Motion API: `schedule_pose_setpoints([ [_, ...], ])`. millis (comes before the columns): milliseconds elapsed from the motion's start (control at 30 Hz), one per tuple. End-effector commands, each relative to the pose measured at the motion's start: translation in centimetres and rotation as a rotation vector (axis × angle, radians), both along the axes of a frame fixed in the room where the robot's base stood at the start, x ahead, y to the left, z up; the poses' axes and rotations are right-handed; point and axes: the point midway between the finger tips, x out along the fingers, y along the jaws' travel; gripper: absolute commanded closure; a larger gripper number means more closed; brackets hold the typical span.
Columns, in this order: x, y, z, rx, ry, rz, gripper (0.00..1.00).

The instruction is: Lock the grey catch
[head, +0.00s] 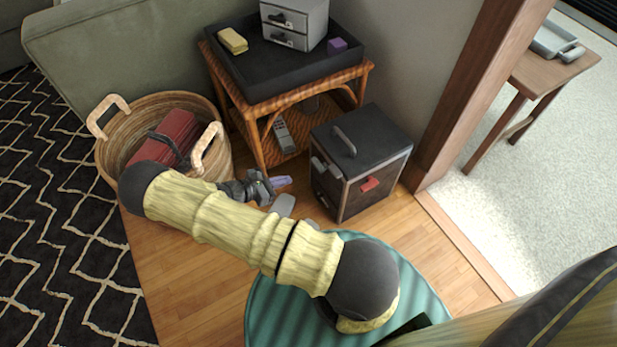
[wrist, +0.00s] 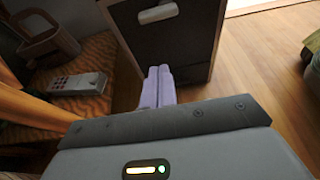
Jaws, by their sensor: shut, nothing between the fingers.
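The grey catch (head: 319,166) is a small light grey piece high on the left face of a black box with wooden edges (head: 378,144). In the wrist view a light grey bar (wrist: 158,13), which looks like this catch, lies across the dark panel (wrist: 172,42) near the top edge. Whether it is locked I cannot tell. My gripper (head: 281,181) is left of the box, apart from the catch. Its purple fingers (wrist: 158,86) are together, empty, below the grey bar in the wrist view.
A wicker table (head: 293,99) holding a remote (head: 284,137) stands behind my gripper. A basket (head: 216,115) is left.

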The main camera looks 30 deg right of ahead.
Motion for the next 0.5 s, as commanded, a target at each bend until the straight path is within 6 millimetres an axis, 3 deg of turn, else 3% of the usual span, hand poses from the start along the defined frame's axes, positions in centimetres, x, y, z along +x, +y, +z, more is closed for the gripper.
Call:
schedule_pose_setpoints([
  [33,0.16,-0.03,-0.81,-0.012,0.005,0.014,1.0],
  [500,0.2,-0.47,-0.92,-0.018,0.009,0.018,1.0],
])
